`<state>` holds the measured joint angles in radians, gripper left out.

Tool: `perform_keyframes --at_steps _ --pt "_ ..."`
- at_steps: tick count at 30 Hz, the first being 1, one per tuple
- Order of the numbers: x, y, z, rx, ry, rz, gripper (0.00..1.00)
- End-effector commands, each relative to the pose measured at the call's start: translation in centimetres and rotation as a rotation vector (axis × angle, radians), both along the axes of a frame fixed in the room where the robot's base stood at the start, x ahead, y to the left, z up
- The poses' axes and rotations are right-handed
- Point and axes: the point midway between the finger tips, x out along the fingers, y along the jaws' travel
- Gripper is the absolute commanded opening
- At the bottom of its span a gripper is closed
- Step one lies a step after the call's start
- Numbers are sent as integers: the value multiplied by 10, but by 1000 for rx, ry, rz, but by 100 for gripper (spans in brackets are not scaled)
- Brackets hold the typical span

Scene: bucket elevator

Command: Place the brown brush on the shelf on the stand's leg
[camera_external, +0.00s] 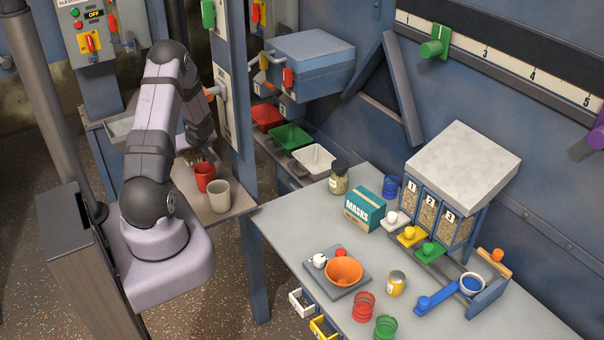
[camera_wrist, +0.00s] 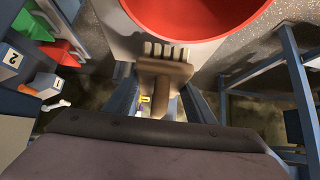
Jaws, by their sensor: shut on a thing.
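The brown brush (camera_wrist: 164,70) is in the wrist view, between the two fingers of my gripper (camera_wrist: 160,96), which is shut on it. Its pale bristles point to the top of the picture, towards the rim of a large red cup. In the external view my gripper (camera_external: 194,156) hangs low behind the red cup (camera_external: 205,177), and the brush is too small and hidden to make out. The shelf (camera_external: 236,202) beside the blue stand's leg (camera_external: 246,160) carries the red cup and a grey-beige cup (camera_external: 219,196).
Red, green and white bins (camera_external: 313,159) stand right of the leg. The blue box with a red handle (camera_external: 310,62) is above them. A dark post (camera_external: 48,110) stands left of my arm.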

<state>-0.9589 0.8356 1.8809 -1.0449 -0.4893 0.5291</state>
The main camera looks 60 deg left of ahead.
Motion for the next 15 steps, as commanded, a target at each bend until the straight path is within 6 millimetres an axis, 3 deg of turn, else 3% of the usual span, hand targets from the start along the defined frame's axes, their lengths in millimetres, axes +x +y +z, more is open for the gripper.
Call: perform_keyframes --at_steps 9,15 --pt "-1 0 -29 -2 1 0 20" --pt "0 0 -33 2 -1 0 20"
